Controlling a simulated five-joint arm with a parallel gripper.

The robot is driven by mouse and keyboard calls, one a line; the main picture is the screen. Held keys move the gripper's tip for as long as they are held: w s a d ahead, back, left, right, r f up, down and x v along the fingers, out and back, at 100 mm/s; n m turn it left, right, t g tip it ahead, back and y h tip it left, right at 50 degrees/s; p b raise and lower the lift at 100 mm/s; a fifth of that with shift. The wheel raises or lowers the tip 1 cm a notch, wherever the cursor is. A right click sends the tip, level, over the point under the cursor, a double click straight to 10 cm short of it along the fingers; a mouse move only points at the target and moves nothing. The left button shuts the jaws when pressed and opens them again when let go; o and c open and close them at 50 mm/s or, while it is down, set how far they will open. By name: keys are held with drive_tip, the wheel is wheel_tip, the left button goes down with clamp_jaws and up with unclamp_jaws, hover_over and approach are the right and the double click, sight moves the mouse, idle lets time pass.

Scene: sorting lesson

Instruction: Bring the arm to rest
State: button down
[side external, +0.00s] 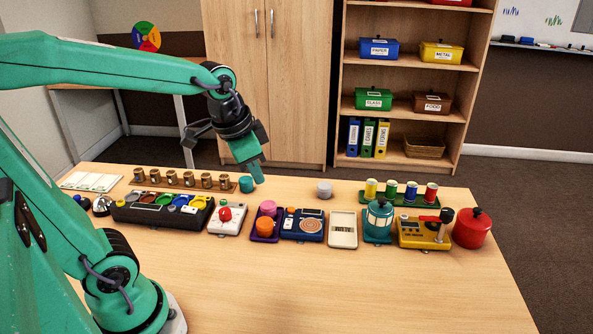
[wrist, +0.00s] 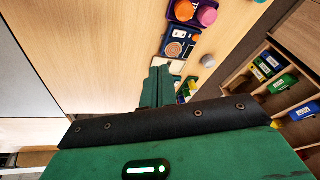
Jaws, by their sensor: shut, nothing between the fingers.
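My gripper (side external: 256,172) is at the end of my green arm, raised above the table (side external: 300,290). In the wrist view my gripper (wrist: 158,88) shows as closed green fingers pointing at the table.
A row of trays and devices spans the table, including a black sorter (side external: 150,213), a blue device (side external: 302,226), a yellow device (side external: 412,234) and a red pot (side external: 471,229). A grey cylinder (side external: 324,190) stands alone. The front of the table is clear.

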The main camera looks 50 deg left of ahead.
drive_tip(key=s+d+r+n+t, duration=0.1)
drive_tip(key=s+d+n+t, duration=0.1)
drive_tip(key=s, duration=0.5)
drive_tip(key=shift+s+r+n, duration=0.15)
drive_tip(key=shift+s+n, duration=0.1)
drive_tip(key=shift+n, duration=0.35)
idle(0.5)
